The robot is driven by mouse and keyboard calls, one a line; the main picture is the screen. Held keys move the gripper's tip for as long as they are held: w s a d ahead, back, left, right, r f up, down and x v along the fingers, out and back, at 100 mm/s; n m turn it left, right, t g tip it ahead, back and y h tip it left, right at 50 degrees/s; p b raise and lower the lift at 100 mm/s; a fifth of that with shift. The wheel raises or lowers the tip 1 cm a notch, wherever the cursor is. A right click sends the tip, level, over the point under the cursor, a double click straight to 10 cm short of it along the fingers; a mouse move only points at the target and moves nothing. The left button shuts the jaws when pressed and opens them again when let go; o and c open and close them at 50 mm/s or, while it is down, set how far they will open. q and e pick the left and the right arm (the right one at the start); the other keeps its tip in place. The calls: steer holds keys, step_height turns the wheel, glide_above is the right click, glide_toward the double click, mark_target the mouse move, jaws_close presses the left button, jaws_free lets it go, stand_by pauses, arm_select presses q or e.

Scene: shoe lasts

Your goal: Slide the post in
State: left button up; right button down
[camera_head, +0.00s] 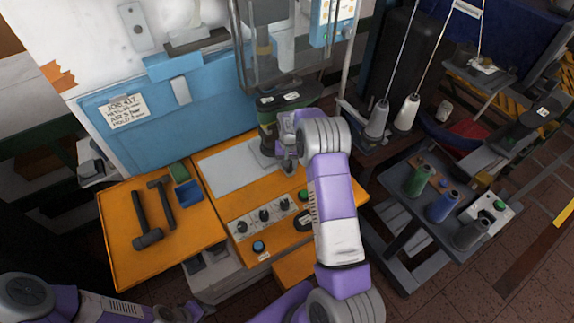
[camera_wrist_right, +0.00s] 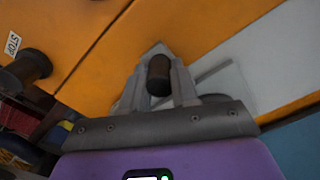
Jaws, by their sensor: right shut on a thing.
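My right gripper (camera_head: 287,163) is low over the orange machine table, beside the pale grey plate. In the right wrist view its fingers (camera_wrist_right: 158,88) are shut on a dark brown, round post (camera_wrist_right: 158,72), whose rounded end shows between them. In the head view the post is hidden behind the gripper and wrist. I cannot make out the hole or socket for it. Part of my left arm shows at the bottom left of the head view, but I cannot tell its fingers apart.
The orange table (camera_head: 225,222) carries a pale plate (camera_head: 228,168), a knob panel and two hammers (camera_head: 147,236). A blue machine front (camera_head: 160,120) and a dark green-topped machine part (camera_head: 284,100) stand behind. A grey cart (camera_head: 400,205) with thread spools is at right.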

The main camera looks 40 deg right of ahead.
steer(key=shift+d, duration=0.3)
steer(key=c, duration=0.9)
jaws_free()
steer(key=shift+d, duration=0.1)
steer(key=shift+o, duration=0.2)
steer(key=shift+a+r, duration=0.15)
steer(key=shift+a, duration=0.05)
step_height(320, 180, up, 7)
steer(key=shift+d+r, duration=0.1)
steer(key=shift+r, duration=0.05)
